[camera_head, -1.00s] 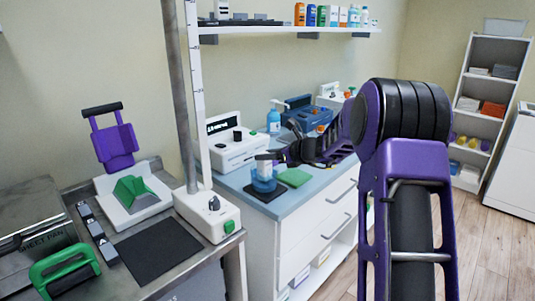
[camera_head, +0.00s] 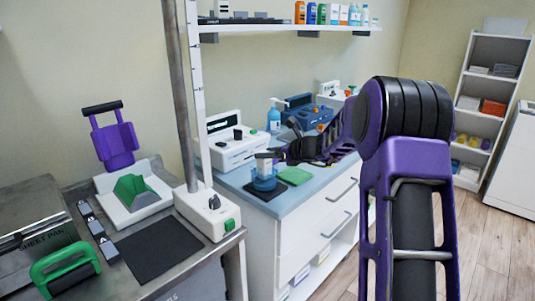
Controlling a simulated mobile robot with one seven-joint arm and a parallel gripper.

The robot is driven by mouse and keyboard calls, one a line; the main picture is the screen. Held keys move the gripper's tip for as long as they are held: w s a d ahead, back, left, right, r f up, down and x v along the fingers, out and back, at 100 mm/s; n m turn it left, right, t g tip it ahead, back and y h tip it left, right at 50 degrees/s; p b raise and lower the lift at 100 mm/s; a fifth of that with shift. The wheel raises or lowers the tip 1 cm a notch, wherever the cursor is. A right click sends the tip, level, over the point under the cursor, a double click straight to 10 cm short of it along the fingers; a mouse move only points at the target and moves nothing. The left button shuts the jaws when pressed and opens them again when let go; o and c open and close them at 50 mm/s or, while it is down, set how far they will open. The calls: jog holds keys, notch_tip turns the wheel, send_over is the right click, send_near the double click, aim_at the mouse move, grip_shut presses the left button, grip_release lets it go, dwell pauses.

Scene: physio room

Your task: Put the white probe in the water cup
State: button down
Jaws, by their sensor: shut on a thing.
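The water cup (camera_head: 263,184) is blue and see-through and stands on a dark mat on the blue-grey counter. The white probe (camera_head: 264,163) shows as a small pale block just above the cup's rim; whether its lower end is inside the cup is too small to tell. My gripper (camera_head: 272,156) is at the probe, shut on it, coming in from the right over the counter. Its fingertips are small and partly hidden by the dark gripper body. My purple and black arm fills the right foreground.
A green cloth (camera_head: 295,176) lies right of the cup. A white device (camera_head: 236,150) stands behind on the left, with a blue pump bottle (camera_head: 274,117) and a blue case (camera_head: 308,112) further back. A grey post (camera_head: 177,95) rises at left by the metal table (camera_head: 190,270).

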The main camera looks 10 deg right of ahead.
jog(key=shift+f, duration=0.35)
dwell(0.6)
jog(key=shift+c, duration=1.4)
grip_release()
jog(key=p+v, duration=0.1)
jog(key=v, duration=1.6)
jog(key=shift+s+p, duration=0.2)
jog(key=shift+p, duration=0.15)
